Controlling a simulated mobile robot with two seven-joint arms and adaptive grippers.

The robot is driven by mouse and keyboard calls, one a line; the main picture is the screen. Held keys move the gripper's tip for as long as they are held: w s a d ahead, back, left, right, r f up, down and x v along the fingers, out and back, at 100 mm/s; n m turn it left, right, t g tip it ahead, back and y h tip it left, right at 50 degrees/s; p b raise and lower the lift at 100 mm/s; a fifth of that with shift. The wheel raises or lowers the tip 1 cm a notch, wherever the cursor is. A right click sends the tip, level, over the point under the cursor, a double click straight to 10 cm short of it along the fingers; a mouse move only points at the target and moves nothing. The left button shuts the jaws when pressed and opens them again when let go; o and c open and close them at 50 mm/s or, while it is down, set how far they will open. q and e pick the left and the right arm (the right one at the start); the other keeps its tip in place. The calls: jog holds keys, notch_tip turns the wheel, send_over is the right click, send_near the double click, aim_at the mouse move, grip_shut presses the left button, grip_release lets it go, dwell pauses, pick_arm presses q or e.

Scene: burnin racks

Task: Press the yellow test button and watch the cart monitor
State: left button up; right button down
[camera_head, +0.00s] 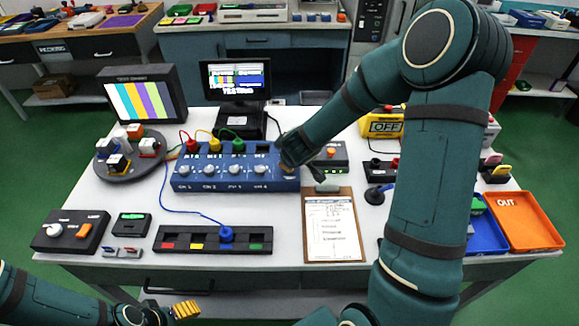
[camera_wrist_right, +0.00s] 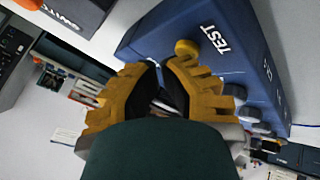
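The yellow test button (camera_wrist_right: 187,47) sits beside the word TEST on the blue box (camera_head: 225,174), which has several knobs and coloured plugs. My right gripper (camera_head: 288,160) is over the box's right end. In the right wrist view its yellow fingers (camera_wrist_right: 160,68) curve together with their tips nearly meeting, empty, close to the button; contact is not visible. A small black monitor (camera_head: 236,80) behind the box shows colour bars and text, too small to read. A larger screen (camera_head: 144,100) at left shows colour bars. My left gripper (camera_head: 186,310) is low at the front; its opening is unclear.
On the white table (camera_head: 95,200) are a round turntable (camera_head: 128,172), a clipboard (camera_head: 332,225), a black strip with coloured labels (camera_head: 205,246) and a blue lead. A yellow OFF box (camera_head: 383,125) and an orange OUT tray (camera_head: 525,220) stand at right.

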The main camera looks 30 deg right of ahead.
jog(key=shift+r+p, duration=0.8)
jog(key=shift+p, duration=0.1)
notch_tip(320, 180, up, 5)
jog(key=p, duration=0.6)
jog(key=shift+s+f, duration=0.1)
dwell(0.6)
